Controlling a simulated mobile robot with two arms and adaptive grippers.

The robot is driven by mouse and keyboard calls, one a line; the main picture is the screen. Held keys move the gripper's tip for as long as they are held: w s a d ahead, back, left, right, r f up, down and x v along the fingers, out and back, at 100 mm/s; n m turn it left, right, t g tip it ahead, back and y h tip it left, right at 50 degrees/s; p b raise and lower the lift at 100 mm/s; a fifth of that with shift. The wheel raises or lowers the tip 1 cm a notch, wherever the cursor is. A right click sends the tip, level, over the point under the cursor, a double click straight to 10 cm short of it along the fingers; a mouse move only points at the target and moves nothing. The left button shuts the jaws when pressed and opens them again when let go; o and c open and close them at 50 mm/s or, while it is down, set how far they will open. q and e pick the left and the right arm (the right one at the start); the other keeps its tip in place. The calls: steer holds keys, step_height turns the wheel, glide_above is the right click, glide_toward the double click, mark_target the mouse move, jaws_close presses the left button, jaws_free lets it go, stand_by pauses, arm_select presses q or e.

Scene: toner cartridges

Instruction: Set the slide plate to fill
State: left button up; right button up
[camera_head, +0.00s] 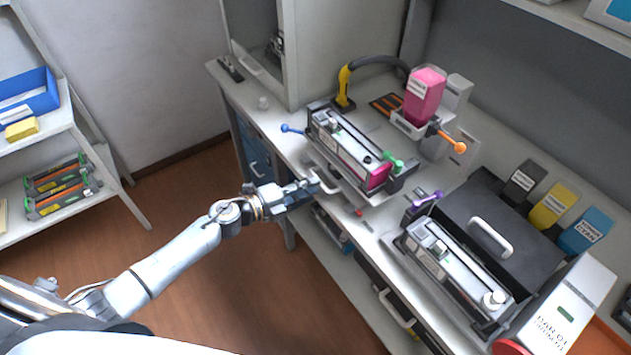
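The slide plate (345,180) appears to be the pale plate under a long grey cartridge (345,140) on the bench. A light handle (329,186) is at its front edge. The cartridge has a blue knob at its left end, a green knob at its right and a magenta patch near the green knob. My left gripper (312,186) is at the handle, reaching in from the left. Whether its fingers are closed around the handle is too small to tell. Any fill marking is not readable. My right gripper is not in view.
A magenta bottle (424,94) with an orange lever (453,141) stands behind the cartridge. A second cartridge (455,272) with a purple knob lies at the right front, beside a dark box (500,225) with a white handle. Black, yellow and cyan bottles stand behind. Shelves stand at left; floor between is clear.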

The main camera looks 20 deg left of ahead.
arm_select(q)
steer(key=shift+x, duration=1.25)
jaws_close()
steer(key=r+x, duration=0.1)
steer(key=x, duration=0.3)
steer(key=b+x, duration=0.1)
steer(key=x, duration=0.4)
steer(key=r+b+x, duration=0.1)
steer(key=x, duration=0.3)
steer(key=shift+w+d+r, duration=0.25)
steer(key=shift+w+d, duration=0.1)
steer(key=shift+w, duration=0.2)
steer(key=shift+r, duration=0.2)
steer(key=shift+c, duration=0.3)
jaws_free()
steer(key=shift+o, duration=0.3)
steer(key=shift+w+d+f, duration=0.1)
steer(key=shift+w+d, duration=0.05)
steer(key=shift+w, duration=0.05)
